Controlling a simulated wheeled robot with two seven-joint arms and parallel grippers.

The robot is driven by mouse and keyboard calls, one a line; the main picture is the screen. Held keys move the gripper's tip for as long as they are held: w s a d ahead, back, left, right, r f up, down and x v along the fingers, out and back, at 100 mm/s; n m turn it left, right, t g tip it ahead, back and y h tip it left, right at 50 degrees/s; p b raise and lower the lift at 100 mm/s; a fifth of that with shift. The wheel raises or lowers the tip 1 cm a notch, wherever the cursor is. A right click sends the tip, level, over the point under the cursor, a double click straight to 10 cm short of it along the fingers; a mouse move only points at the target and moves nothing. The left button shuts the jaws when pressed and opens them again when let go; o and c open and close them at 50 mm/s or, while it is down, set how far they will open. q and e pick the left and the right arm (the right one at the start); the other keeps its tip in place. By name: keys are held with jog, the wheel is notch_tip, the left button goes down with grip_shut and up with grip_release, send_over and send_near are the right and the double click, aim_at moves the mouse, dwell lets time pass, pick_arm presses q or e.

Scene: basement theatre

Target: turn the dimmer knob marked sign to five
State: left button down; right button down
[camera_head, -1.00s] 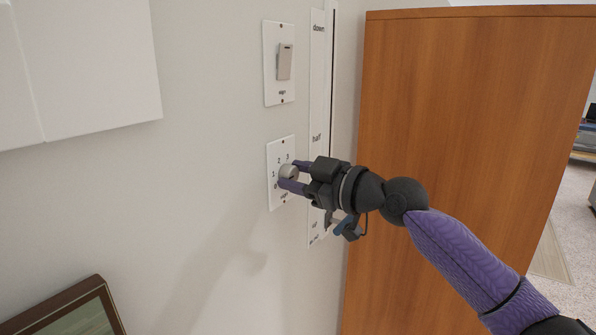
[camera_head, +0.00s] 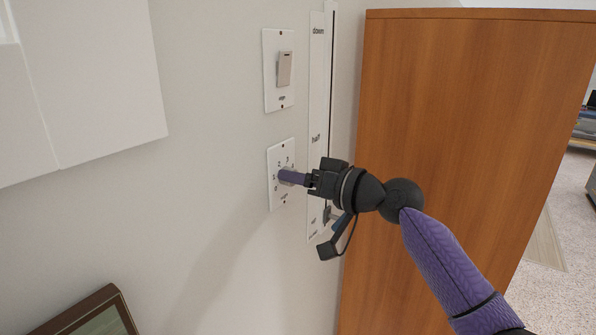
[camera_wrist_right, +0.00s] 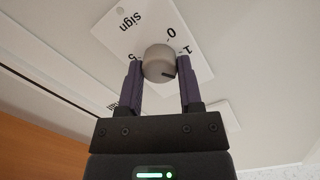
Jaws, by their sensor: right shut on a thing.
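The dimmer knob (camera_wrist_right: 160,62) is a round grey cap on a white plate (camera_head: 274,198) marked "sign", with numbers around it. In the right wrist view the plate (camera_wrist_right: 112,42) shows 0, 1 and 5; the other numbers are hidden there. A dark pointer line on the knob points to the lower right in that view, past the 1. My right gripper (camera_head: 288,177) is shut on the knob, one finger on each side, as the right wrist view (camera_wrist_right: 160,75) shows. In the head view a finger hides most of the knob. My left gripper is not in view.
A rocker switch plate (camera_head: 271,92) is above the dimmer. A tall strip with words such as "half" (camera_head: 317,100) is just right of both. A wooden cabinet (camera_head: 455,120) stands close on the right. A framed picture (camera_head: 95,315) is at lower left.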

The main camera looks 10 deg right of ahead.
jog(key=shift+f+m+t+y+p, duration=0.15)
jog(key=shift+m+p, duration=1.35)
jog(key=shift+m, duration=3.75)
jog(key=shift+f+m+t+y+p, duration=0.2)
jog(key=shift+m+p, duration=1.3)
jog(key=shift+m, duration=3.7)
jog(key=shift+r+m+t+y+p, duration=0.2)
jog(key=shift+m+p, duration=1.3)
jog(key=shift+m, duration=3.75)
jog(key=shift+f, duration=0.2)
jog(key=shift+c, duration=1.3)
grip_release()
